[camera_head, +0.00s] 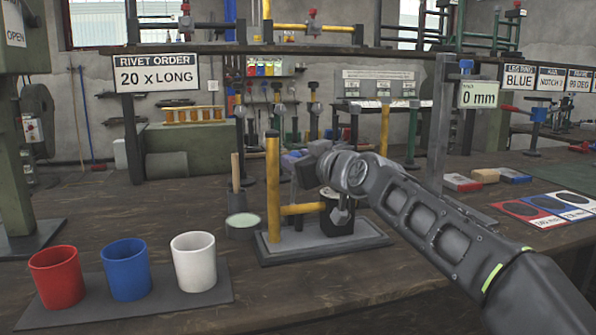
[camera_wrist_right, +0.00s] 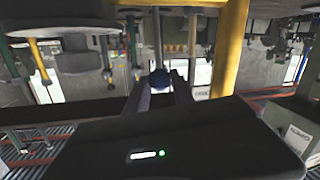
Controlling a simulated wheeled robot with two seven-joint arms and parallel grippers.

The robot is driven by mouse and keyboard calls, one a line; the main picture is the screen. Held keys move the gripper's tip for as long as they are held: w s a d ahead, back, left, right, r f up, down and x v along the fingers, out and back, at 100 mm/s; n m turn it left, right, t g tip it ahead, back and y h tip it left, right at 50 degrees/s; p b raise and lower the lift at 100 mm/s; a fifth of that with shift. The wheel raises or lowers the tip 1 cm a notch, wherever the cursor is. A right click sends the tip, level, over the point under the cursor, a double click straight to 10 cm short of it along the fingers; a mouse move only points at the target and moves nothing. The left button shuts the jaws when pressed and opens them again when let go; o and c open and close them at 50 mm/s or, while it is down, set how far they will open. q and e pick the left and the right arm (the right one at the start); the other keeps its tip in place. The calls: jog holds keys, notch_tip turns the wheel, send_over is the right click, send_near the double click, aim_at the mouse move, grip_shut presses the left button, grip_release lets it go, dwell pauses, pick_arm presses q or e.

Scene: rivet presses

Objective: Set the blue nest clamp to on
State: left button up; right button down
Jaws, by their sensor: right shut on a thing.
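The nest fixture with a yellow post (camera_head: 273,185) and a yellow crossbar stands on a grey base plate (camera_head: 325,247) at the middle of the bench. My right gripper (camera_head: 308,170) reaches in from the right above this fixture, beside the yellow post. In the right wrist view, a dark blue ball knob (camera_wrist_right: 160,80) sits between the two fingers of my right gripper (camera_wrist_right: 159,88), which is shut on it. A thin grey rod runs from the knob. In the head view my wrist and hand hide the knob, and the clamp's setting cannot be read. My left gripper is out of view.
Red (camera_head: 56,277), blue (camera_head: 126,269) and white (camera_head: 194,261) cups stand on a dark mat at the front left. A pale green round dish (camera_head: 243,225) lies left of the fixture. A sign post (camera_head: 440,140) reading 0 mm stands behind my arm.

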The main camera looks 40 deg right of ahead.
jog(key=c, duration=1.1)
grip_release()
jog(key=s, duration=0.2)
jog(key=s+a, duration=0.1)
jog(key=s, duration=0.2)
jog(key=s+p, duration=0.1)
jog(key=s, duration=0.1)
jog(key=shift+s+a+r, duration=0.15)
jog(key=shift+s+r, duration=0.25)
